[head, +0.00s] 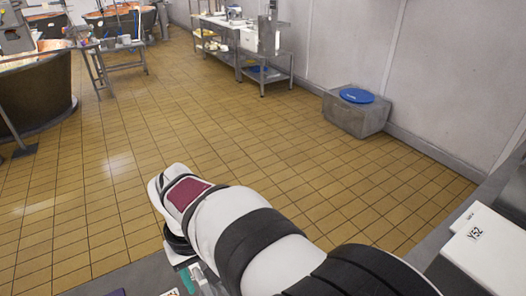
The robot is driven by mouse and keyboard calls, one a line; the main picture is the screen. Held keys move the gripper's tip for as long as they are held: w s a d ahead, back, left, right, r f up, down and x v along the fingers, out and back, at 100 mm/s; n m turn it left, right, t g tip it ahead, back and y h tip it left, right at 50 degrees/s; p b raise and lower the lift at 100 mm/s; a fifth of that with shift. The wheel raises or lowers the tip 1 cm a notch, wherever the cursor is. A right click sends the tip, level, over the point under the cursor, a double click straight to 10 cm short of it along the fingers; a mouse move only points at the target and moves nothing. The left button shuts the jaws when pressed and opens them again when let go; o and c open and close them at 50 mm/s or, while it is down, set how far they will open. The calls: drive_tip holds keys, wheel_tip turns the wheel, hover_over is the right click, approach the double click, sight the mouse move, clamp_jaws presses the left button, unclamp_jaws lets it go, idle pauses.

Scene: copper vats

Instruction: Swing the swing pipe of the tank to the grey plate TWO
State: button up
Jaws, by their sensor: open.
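No swing pipe and no grey plate marked TWO can be made out in the head view. A large round vat (40,98) with a dark outer wall stands at the left edge, cut off by the frame. I cannot tell whether it is the tank in question. My white arm with black bands reaches in from the lower right and bends down near the bottom middle. My gripper cannot be made out; the arm's end is hidden behind the arm or below the frame.
More copper vats (118,22) stand at the back left beside a small metal table (122,45). A steel shelf table (240,45) lines the back wall. A grey block (355,116) with a blue lid (357,95) stands by the right wall. The tiled floor (200,110) between is clear.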

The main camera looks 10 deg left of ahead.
sight(206, 290)
wheel_tip(206, 290, down, 5)
drive_tip(key=shift+r, duration=0.2)
drive_tip(key=shift+c, duration=0.2)
clamp_jaws()
idle(1.2)
